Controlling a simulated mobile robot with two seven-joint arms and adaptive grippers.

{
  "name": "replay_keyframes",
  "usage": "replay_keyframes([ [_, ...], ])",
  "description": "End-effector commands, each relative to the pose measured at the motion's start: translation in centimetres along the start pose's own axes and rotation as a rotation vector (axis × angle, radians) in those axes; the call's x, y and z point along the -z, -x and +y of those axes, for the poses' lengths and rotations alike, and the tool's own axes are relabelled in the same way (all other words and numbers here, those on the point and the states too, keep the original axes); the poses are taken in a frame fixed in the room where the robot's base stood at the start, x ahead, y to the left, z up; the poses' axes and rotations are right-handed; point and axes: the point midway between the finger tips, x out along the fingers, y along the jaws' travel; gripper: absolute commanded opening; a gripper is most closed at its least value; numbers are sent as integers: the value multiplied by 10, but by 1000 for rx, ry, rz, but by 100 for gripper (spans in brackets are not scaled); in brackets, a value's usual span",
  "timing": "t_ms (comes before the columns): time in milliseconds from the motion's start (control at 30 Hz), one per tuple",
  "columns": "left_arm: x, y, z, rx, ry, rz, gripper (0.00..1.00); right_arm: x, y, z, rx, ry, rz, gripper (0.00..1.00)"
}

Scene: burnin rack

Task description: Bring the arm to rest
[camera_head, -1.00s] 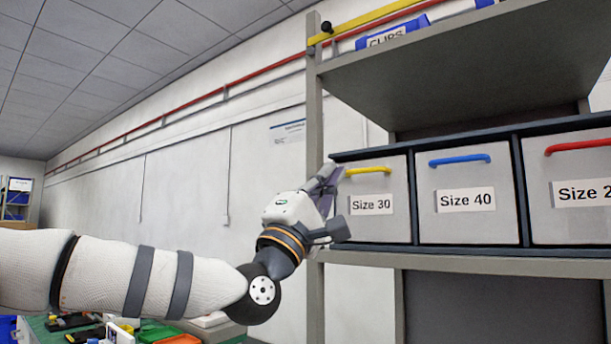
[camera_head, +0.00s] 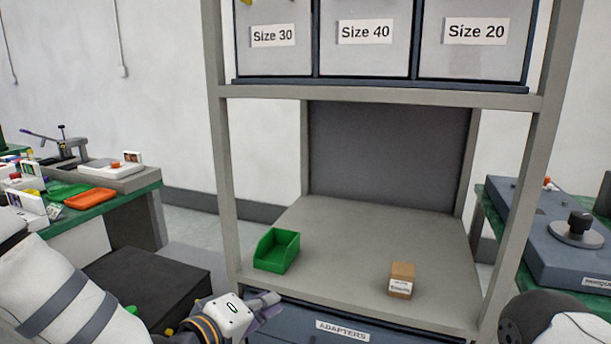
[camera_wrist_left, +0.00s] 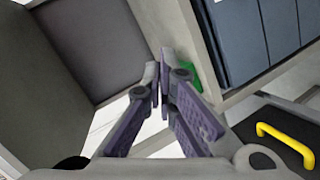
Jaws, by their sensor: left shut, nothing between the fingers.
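My left gripper (camera_head: 268,302) is low at the bottom of the head view, in front of the rack's lower shelf, left of the "ADAPTERS" label. Its fingertips (camera_wrist_left: 164,70) are together in the left wrist view, with nothing between them. My left arm (camera_head: 60,290) comes in from the lower left, partly cut off by the frame. My right arm (camera_head: 545,320) shows only in the lower right corner; its gripper is out of view.
The rack's lower shelf (camera_head: 345,245) holds a green bin (camera_head: 277,250) and a small cardboard box (camera_head: 401,280). Bins labelled Size 30 (camera_head: 275,50), Size 40 and Size 20 stand above. Benches stand left (camera_head: 150,187) and right. A yellow handle (camera_wrist_left: 287,140) shows in the wrist view.

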Motion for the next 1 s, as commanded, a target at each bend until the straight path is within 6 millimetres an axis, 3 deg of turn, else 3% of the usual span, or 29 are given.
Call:
replay_keyframes([
  [33, -27, 10, -37, 95, -34, -62, 0, 2, 3, 0, 0, 0, 8, 40],
  [100, -65, 30, -93, 234, -89, -155, 0, 3, 5, 0, 1, 0, 14, 40],
  [167, -95, 56, -138, 351, -138, -243, 0, 4, 6, 0, 1, 0, 19, 40],
  [267, -142, 114, -205, 539, -219, -406, 0, 6, 10, 0, 1, 0, 28, 40],
  [300, -158, 142, -229, 613, -251, -477, 0, 6, 11, 0, 1, 0, 31, 40],
  [400, -191, 218, -276, 780, -331, -658, 0, 8, 14, 0, 2, 0, 40, 40],
  [500, -210, 287, -304, 908, -395, -821, 0, 9, 16, -1, 2, 0, 47, 40],
  [633, -218, 344, -318, 1003, -444, -956, 0, 10, 18, -1, 2, -1, 52, 40],
  [733, -220, 359, -321, 1028, -457, -995, 0, 10, 18, -1, 3, -1, 52, 40],
  [1000, -220, 360, -321, 1029, -457, -998, 0, 10, 18, -1, 3, -1, 52, 40],
])
